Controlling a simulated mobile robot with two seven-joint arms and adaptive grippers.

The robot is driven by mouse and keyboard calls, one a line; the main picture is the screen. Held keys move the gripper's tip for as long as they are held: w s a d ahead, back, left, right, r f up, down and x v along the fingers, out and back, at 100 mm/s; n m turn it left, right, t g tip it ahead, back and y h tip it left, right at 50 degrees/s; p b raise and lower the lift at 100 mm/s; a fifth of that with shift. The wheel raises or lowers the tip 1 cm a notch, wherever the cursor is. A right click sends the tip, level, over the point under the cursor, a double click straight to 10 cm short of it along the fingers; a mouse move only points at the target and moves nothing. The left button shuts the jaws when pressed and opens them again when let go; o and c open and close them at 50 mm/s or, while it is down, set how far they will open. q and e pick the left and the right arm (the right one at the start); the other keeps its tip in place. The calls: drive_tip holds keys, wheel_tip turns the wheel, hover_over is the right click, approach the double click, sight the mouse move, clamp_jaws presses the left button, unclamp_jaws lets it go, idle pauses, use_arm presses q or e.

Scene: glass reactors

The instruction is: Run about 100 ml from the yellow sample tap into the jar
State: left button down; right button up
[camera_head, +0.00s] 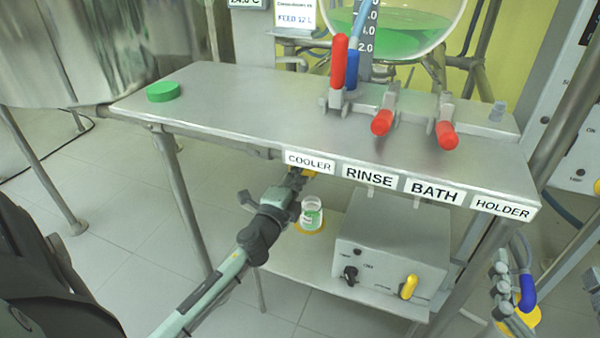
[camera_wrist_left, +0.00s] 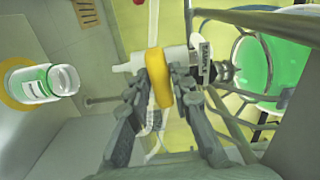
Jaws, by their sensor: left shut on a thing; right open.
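The yellow sample tap (camera_head: 311,172) is under the front edge of the steel table. My left gripper (camera_head: 293,181) is at the tap; in the left wrist view it (camera_wrist_left: 158,85) is shut on the tap's yellow handle (camera_wrist_left: 157,77). The glass jar (camera_head: 312,213) stands upright on the lower shelf, on a yellow disc, with some green in it. It also shows in the left wrist view (camera_wrist_left: 42,82), apart from my fingers. I cannot tell whether liquid is running. My right gripper (camera_head: 508,297) is open and empty at the lower right.
A grey bath unit (camera_head: 392,242) stands beside the jar. The table (camera_head: 240,105) carries a green cap (camera_head: 163,91) and several red- or blue-handled valves (camera_head: 382,122). A blue handle (camera_head: 527,291) is close beside my right gripper. A glass reactor (camera_head: 395,35) with green liquid stands behind.

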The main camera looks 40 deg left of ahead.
use_arm(q)
drive_tip(key=shift+m, duration=0.4)
use_arm(e)
drive_tip(key=shift+d+f, duration=0.1)
drive_tip(key=shift+f, duration=0.25)
use_arm(q)
drive_tip(key=c, duration=1.4)
unclamp_jaws()
use_arm(e)
drive_tip(key=shift+f, duration=0.1)
use_arm(q)
drive_tip(key=v, duration=1.2)
drive_tip(key=shift+s, duration=0.1)
